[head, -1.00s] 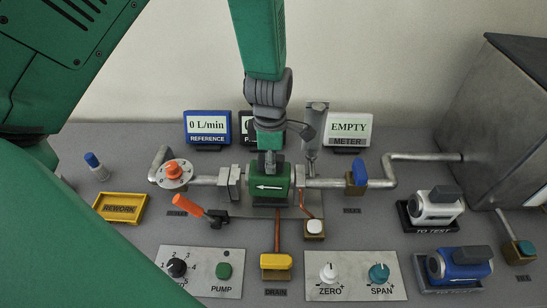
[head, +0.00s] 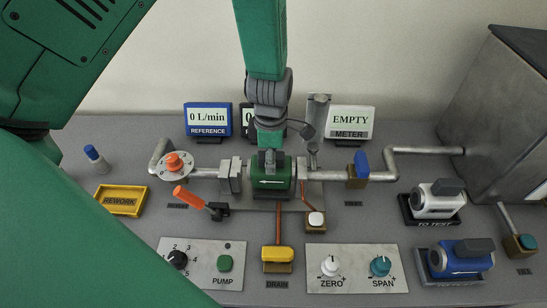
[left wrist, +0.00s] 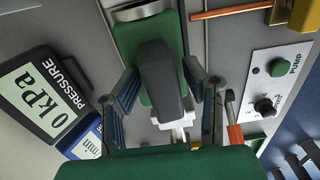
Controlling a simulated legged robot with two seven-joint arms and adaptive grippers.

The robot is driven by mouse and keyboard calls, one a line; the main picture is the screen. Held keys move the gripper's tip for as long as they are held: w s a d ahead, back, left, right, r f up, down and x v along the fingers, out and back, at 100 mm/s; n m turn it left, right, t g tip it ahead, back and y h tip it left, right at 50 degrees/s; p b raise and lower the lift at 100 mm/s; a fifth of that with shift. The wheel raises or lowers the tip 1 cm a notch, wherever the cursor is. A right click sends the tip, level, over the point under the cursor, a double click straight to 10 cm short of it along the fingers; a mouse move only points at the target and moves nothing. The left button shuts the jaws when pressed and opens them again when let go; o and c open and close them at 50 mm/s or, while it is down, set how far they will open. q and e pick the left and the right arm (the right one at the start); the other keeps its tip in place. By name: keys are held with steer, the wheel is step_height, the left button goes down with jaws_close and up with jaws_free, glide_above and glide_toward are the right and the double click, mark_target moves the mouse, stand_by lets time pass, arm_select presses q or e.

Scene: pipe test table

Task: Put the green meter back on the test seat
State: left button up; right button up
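The green meter (head: 270,184), with a white arrow and a dark top handle, sits on the test seat (head: 290,204) between the grey pipe couplings. My left gripper (head: 269,153) is directly above it. In the left wrist view, the meter (left wrist: 163,36) and its dark handle lie between the two fingers of my left gripper (left wrist: 165,100). The fingers are spread, with gaps on both sides of the handle. Whether the meter is fully seated or clamped is hard to tell. My right gripper is not in view.
The meter display (head: 351,120) reads EMPTY. An orange-handled lever (head: 190,198) stands front left of the seat. A white meter (head: 437,202) and a blue meter (head: 460,258) rest in trays at right. The yellow REWORK tray (head: 121,200) is empty.

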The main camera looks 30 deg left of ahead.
arm_select(q)
steer(key=shift+w+a, duration=0.1)
stand_by(0.4)
step_height(320, 180, up, 12)
steer(key=shift+f, duration=0.1)
stand_by(0.4)
stand_by(0.5)
